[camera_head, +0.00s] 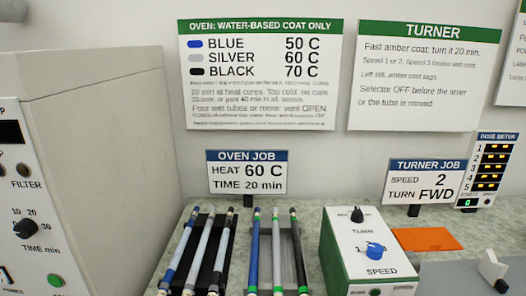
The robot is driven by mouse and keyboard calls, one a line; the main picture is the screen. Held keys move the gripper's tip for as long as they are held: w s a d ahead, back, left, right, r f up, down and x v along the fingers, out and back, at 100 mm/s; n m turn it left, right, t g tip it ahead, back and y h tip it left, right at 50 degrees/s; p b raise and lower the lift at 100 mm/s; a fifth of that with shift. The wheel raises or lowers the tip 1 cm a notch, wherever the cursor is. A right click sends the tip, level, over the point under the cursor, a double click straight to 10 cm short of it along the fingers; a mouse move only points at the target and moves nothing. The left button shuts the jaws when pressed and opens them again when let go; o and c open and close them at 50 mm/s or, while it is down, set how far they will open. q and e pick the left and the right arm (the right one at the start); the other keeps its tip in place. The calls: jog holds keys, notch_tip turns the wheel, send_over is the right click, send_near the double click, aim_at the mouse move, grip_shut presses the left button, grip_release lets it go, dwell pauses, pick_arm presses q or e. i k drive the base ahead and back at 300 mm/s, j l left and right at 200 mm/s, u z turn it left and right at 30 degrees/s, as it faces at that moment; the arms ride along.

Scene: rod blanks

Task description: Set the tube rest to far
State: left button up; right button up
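The turner (362,252) is a white and green box at the lower right. It has a black TURN knob (357,215) and a blue SPEED knob (374,250). A white angled piece with a dark end (491,266) stands at the lower right edge; I cannot tell whether it is the tube rest or a lever. No part clearly marked as the tube rest, and no far mark, shows. Neither of my grippers is in view.
Two racks hold blue, silver and black rods: a dark left rack (180,241) and a right rack (264,256). A large beige oven (95,150) fills the left. A dose meter (487,170) stands at right.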

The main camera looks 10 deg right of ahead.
aim_at(492, 271)
jog(key=z, duration=2)
jog(key=i, duration=0.1)
